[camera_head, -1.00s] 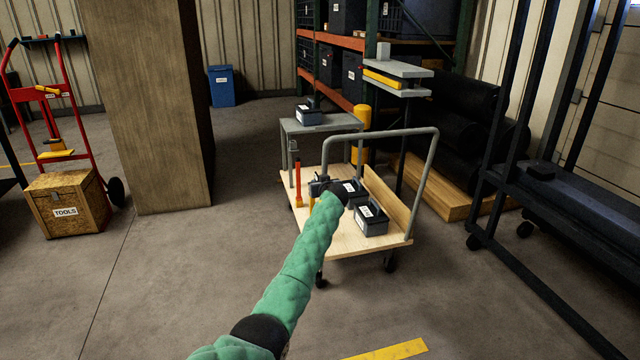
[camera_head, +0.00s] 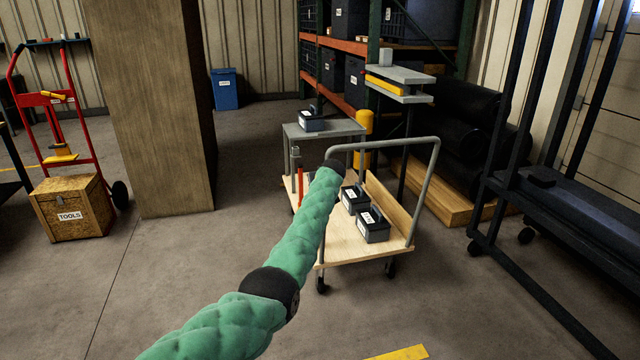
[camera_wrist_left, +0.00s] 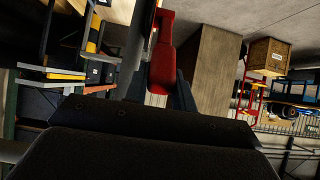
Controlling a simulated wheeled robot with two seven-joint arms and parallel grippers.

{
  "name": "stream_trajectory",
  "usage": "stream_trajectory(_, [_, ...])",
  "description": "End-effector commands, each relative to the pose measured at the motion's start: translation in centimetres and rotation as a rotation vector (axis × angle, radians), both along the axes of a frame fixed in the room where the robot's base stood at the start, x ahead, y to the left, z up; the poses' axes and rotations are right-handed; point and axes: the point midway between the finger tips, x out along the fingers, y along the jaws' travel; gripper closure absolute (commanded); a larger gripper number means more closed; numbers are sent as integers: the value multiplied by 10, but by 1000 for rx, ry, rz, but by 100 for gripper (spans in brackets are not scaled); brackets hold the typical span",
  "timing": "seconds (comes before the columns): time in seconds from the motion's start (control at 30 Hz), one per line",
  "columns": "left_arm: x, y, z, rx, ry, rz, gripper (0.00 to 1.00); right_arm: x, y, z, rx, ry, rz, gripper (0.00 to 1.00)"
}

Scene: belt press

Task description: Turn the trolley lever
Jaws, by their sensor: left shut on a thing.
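The trolley (camera_head: 345,248) has a pale wooden deck and a grey tube handle (camera_head: 428,190), standing in the middle of the head view. Its red lever (camera_head: 300,182) stands roughly upright at the deck's left side, partly hidden by my green left arm. In the left wrist view the red lever (camera_wrist_left: 162,62) runs between the fingers of my left gripper (camera_wrist_left: 160,92), which is shut on it. In the head view the left gripper is hidden behind my own wrist. My right gripper is not in view.
Black-and-grey boxes (camera_head: 372,228) sit on the deck. A grey table (camera_head: 345,128) with another box stands behind. A wooden pillar (camera_head: 160,110), a TOOLS crate (camera_head: 85,215) and a red hand truck (camera_head: 75,110) are left. A dark rack (camera_head: 560,190) is right. Front floor is clear.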

Motion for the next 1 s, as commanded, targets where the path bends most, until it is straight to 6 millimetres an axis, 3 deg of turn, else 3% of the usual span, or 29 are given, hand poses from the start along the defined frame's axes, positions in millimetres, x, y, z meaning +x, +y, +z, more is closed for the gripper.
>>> stream_trajectory(0.37, [0,0,1,-1,1,-1,100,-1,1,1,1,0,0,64])
stream_trajectory(0.4, [0,0,1,-1,1,-1,69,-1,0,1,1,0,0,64])
stream_trajectory(0.5, [0,0,1,-1,1,-1,53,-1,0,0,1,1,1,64])
stream_trajectory(1.0, [-7,-3,5,0,1,0,53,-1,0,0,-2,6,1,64])
